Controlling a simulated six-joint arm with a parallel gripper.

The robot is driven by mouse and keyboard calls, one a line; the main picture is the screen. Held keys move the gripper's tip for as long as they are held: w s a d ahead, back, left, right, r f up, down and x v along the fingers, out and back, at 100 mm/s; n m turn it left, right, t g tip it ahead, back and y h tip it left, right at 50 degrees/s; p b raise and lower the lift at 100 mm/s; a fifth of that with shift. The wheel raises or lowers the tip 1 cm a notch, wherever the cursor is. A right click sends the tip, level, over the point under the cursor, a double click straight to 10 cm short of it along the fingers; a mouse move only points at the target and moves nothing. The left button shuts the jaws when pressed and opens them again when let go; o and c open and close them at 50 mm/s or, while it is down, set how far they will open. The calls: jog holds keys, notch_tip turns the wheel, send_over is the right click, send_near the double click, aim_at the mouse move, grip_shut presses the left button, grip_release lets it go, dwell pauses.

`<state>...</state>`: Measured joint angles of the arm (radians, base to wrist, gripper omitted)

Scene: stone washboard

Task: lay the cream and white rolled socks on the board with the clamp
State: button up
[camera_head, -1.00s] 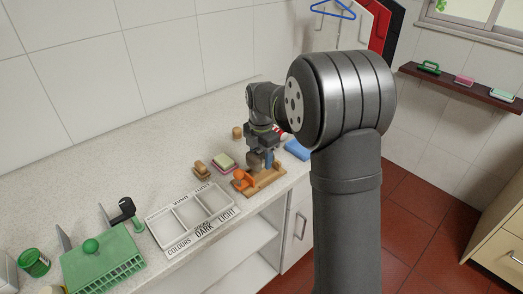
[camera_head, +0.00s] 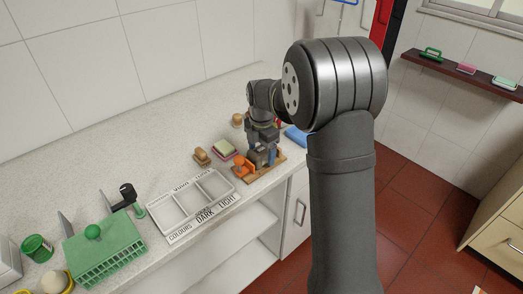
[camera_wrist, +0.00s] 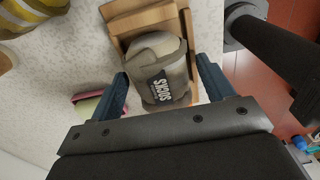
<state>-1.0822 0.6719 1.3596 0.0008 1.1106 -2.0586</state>
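A rolled sock bundle (camera_wrist: 158,60), beige-grey with a paler cream end and a dark SOCKS label, lies on the wooden board (camera_wrist: 118,22) in the wrist view. My gripper (camera_wrist: 163,75) has its two blue fingers apart, one on each side of the bundle, with a gap visible at the right finger. In the head view my gripper (camera_head: 262,148) points down over the board (camera_head: 274,168), and the bundle under it is small and partly hidden. An orange clamp (camera_head: 243,165) stands at the board's left end.
A white tray (camera_head: 174,230) with labelled compartments lies left of the board. A wooden brush (camera_head: 201,156), a green-and-pink block (camera_head: 223,149) and a blue cloth (camera_head: 297,135) are near. A green rack (camera_head: 105,247) stands at lower left. The back counter is clear.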

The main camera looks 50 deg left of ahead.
notch_tip(320, 180, up, 17)
jog(key=shift+r, duration=0.2)
dwell(0.4)
jog(key=shift+f, duration=0.1)
notch_tip(320, 180, down, 17)
jog(key=shift+f, duration=0.1)
jog(key=shift+r, duration=0.7)
